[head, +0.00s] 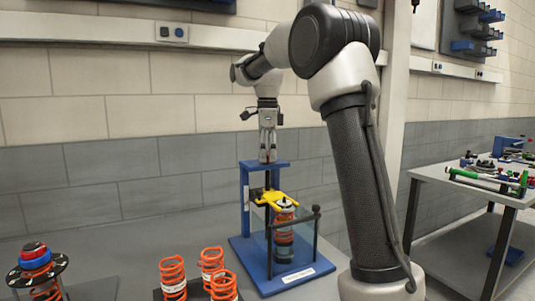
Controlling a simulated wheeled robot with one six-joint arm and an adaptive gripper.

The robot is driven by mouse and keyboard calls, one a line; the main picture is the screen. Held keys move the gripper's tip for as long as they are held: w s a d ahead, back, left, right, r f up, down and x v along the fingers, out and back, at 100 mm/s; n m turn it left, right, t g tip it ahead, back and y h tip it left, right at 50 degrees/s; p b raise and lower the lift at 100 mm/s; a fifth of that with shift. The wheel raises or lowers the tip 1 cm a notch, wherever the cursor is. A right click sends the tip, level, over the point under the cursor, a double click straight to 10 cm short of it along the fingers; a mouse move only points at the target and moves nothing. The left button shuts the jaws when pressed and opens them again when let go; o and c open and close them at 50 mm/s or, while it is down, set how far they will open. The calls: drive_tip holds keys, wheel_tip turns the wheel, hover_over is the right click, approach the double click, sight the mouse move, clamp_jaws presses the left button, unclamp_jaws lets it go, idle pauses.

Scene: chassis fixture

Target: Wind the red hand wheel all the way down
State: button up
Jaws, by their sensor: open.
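A blue press fixture (245,210) stands on the bench, with a yellow clamp plate (272,199) across its middle. A strut with an orange-red spring (284,236) stands upright inside it, under the yellow plate. My gripper (267,157) points straight down at the top of the blue post. It is open, though its fingers look close together at this size. I cannot make out a red hand wheel on the fixture; it may be hidden behind my gripper or the post. I cannot tell whether the fingertips touch the top.
Several loose orange springs (173,277) stand at the front, left of the fixture. A strut top with a red and blue cap on a black disc (35,255) is at the far left. A clear guard (307,222) covers the fixture's front. A side table (470,185) with tools stands right.

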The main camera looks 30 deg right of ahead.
drive_tip(key=n, duration=0.6)
drive_tip(key=shift+n, duration=0.3)
drive_tip(key=n, duration=0.7)
drive_tip(key=c, duration=0.9)
drive_tip(key=m, duration=0.4)
drive_tip(key=shift+m, duration=0.3)
drive_tip(key=shift+c, duration=0.2)
drive_tip(key=m, duration=0.4)
drive_tip(key=shift+m, duration=0.4)
drive_tip(key=m, duration=0.4)
drive_tip(key=shift+m, duration=0.4)
drive_tip(key=m, duration=0.3)
